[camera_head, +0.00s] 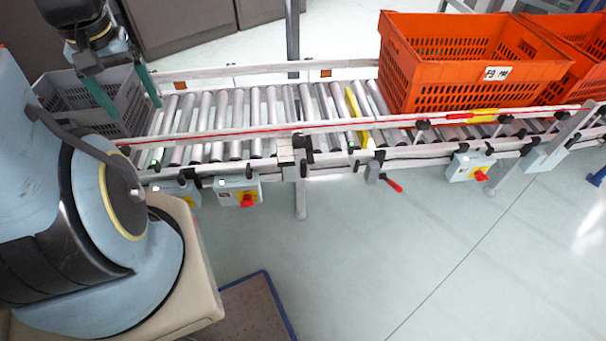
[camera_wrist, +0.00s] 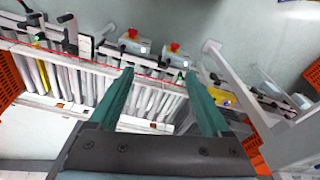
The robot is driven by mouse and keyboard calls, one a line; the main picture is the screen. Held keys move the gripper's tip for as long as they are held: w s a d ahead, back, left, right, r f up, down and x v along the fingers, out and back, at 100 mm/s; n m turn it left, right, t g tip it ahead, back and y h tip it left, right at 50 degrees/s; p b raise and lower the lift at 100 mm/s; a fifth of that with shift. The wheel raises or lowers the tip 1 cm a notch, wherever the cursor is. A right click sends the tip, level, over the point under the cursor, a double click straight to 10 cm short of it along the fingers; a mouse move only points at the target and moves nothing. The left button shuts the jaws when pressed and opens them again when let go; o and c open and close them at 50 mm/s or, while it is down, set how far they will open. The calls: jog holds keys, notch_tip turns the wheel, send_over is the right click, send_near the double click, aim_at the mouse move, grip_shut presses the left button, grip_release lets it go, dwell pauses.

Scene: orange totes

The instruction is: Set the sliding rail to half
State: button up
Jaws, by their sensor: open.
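A long guide rail with a red stripe (camera_head: 240,134) runs along the near side of the roller conveyor (camera_head: 225,155), held by black clamps. I take it to be the sliding rail, but cannot tell its setting. The red stripe also shows in the wrist view (camera_wrist: 70,58). A red-handled lever (camera_head: 392,184) hangs below the conveyor's near side. My gripper (camera_head: 136,110) has teal fingers spread apart, with nothing between them, above the conveyor's left end. In the wrist view my gripper (camera_wrist: 159,74) is open in front of the rollers.
A large orange tote (camera_head: 480,75) stands on the conveyor's right part, with another orange tote (camera_head: 570,45) behind it. A grey crate (camera_head: 60,92) is behind my gripper at the left end. Control boxes with red knobs (camera_head: 238,192) hang below the near side. The front floor is mostly clear.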

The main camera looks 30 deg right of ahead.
jog(key=shift+c, duration=0.4)
jog(key=shift+m, duration=0.6)
jog(key=d+f+b, duration=0.1)
jog(key=f, duration=0.1)
jog(key=w+d+f+b, duration=0.1)
jog(key=d+b, duration=0.1)
jog(key=w+d+f+b, duration=0.1)
jog(key=d+f, duration=0.1)
jog(key=shift+d+f+b, duration=0.25)
jog(key=shift+f+b, duration=0.05)
jog(key=shift+f, duration=0.05)
jog(key=c, duration=0.4)
jog(key=shift+o, duration=0.2)
jog(key=m+g+b, duration=0.2)
jog(key=m+b, duration=0.2)
jog(key=b, duration=0.8)
send_over(303, 176)
jog(key=f, duration=1.8)
jog(key=shift+w+d+f, duration=0.3)
jog(key=shift+w+f, duration=0.05)
jog(key=shift+f, duration=0.05)
notch_tip(303, 176, down, 10)
jog(key=shift+f+b, duration=0.15)
jog(key=shift+b, duration=0.65)
jog(key=shift+c, duration=0.2)
grip_shut()
